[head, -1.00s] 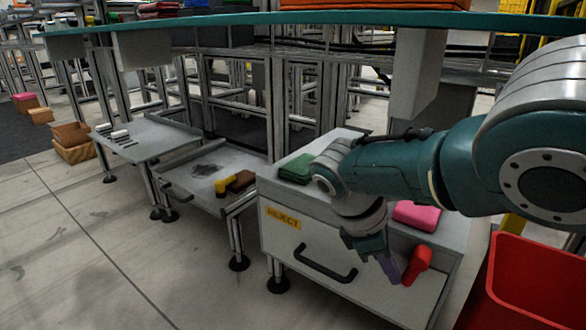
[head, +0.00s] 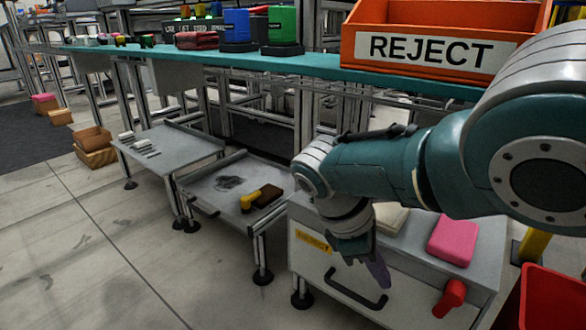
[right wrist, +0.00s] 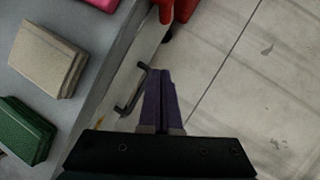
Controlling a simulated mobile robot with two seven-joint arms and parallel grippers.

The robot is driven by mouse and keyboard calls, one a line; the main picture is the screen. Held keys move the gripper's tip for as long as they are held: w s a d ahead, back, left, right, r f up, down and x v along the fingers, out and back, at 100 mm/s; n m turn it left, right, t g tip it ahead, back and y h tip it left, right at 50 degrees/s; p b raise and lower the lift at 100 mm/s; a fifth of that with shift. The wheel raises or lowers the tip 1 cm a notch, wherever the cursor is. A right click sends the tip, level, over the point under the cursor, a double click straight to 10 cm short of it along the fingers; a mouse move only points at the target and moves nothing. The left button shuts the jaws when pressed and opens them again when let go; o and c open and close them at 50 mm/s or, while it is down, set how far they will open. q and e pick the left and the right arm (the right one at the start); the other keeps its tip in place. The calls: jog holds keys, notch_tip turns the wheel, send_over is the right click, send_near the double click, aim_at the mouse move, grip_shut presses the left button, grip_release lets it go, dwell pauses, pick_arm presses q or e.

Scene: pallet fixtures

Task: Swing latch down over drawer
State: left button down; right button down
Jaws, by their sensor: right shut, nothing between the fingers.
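The grey drawer unit (head: 335,279) has a yellow label and a dark bar handle (head: 357,288) on its front. The red latch (head: 449,298) sits at the right part of that front, slanting down and left from its thicker upper end. In the right wrist view the latch (right wrist: 180,10) is partly cut off at the top edge. My right gripper (head: 380,275) has its purple fingers shut and empty, pointing down in front of the unit, left of the latch and apart from it. The fingers also show shut in the right wrist view (right wrist: 160,85). My left gripper is out of view.
A pink block (head: 452,240) and a beige block (head: 390,217) lie on the unit's top; a green block (right wrist: 27,130) shows in the wrist view. A red bin (head: 553,300) stands at right. The orange REJECT crate (head: 440,85) is on the shelf above.

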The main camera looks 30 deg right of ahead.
jog(key=v, duration=0.3)
dwell(0.5)
jog(key=shift+w, duration=0.1)
